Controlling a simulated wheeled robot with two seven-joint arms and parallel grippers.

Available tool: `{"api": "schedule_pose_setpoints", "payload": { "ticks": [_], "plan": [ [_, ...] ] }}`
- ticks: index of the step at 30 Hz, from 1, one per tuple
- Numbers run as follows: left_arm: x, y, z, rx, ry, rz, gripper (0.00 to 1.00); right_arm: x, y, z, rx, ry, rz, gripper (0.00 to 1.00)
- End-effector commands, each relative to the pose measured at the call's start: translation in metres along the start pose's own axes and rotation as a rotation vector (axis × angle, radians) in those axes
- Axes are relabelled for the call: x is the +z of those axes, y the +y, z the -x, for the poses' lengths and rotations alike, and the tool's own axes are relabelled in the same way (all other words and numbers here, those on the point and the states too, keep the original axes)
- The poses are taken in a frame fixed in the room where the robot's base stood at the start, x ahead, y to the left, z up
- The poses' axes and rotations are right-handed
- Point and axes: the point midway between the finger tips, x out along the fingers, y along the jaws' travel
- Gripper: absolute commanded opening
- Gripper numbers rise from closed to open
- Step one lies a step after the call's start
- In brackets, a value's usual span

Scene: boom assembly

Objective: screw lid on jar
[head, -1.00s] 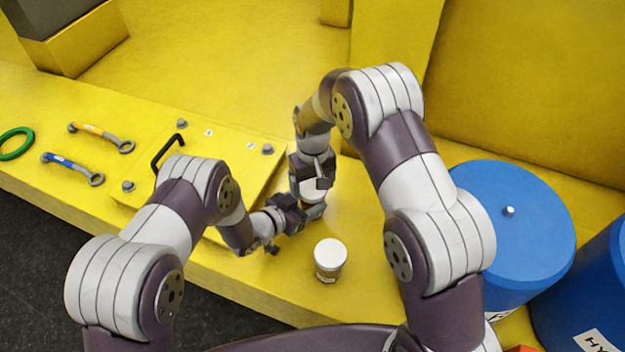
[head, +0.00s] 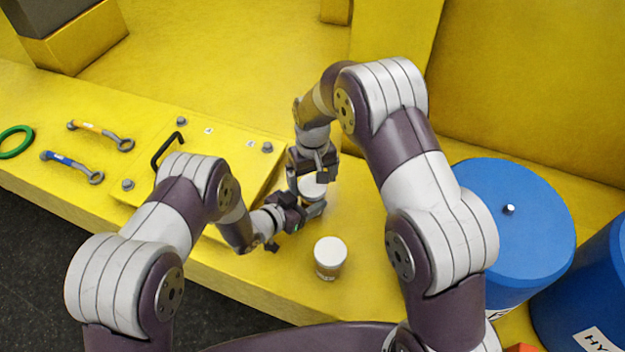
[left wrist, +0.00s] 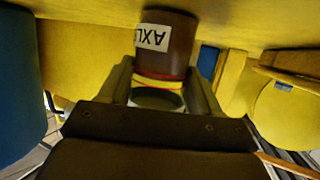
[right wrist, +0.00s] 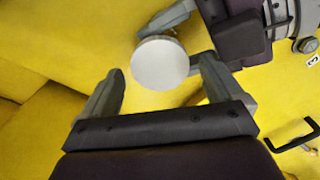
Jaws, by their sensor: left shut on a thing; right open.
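A jar with a round white lid (head: 313,188) is held near the right end of the yellow panel. The lid shows as a full white disc in the right wrist view (right wrist: 160,63). My left gripper (head: 309,204) is shut on the jar from the side. The left wrist view shows a brown jar body (left wrist: 167,45) with a white label and red and yellow bands between the fingers. My right gripper (head: 310,180) is open above the lid, its fingers apart and off the disc in its wrist view. The lid's thread is hidden.
A second white-topped container (head: 330,258) stands on the yellow bench in front. A black handle (head: 167,151) and bolts are on the panel. Two wrenches (head: 100,135) and a green ring (head: 15,141) lie left. Blue drums (head: 515,225) stand right.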

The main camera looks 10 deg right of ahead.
Motion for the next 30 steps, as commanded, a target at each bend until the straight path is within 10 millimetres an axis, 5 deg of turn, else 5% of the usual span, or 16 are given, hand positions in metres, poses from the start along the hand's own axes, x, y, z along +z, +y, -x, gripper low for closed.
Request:
{"api": "schedule_pose_setpoints", "payload": {
  "ticks": [12, 23, 24, 26, 30],
  "plan": [
    [0.001, 0.0, 0.0, 0.0, -0.002, 0.001, 0.0, -0.001, 0.0, 0.062, 0.001, 0.006, 0.0, 1.0],
    [0.001, 0.0, 0.0, -0.001, -0.001, 0.001, 0.0, -0.001, 0.0, 0.068, 0.001, 0.004, 0.0, 1.0],
    [0.001, 0.0, 0.0, -0.001, -0.001, 0.001, 0.69, -0.001, 0.0, 0.068, 0.001, 0.005, 0.0, 1.0],
    [0.001, 0.0, 0.0, -0.001, -0.001, 0.001, 0.89, -0.001, 0.0, 0.068, 0.001, 0.004, 0.0, 1.0],
    [0.0, 0.0, 0.0, -0.001, -0.001, 0.001, 0.93, -0.001, 0.0, 0.068, 0.001, 0.004, 0.0, 1.0]
  ]
}}
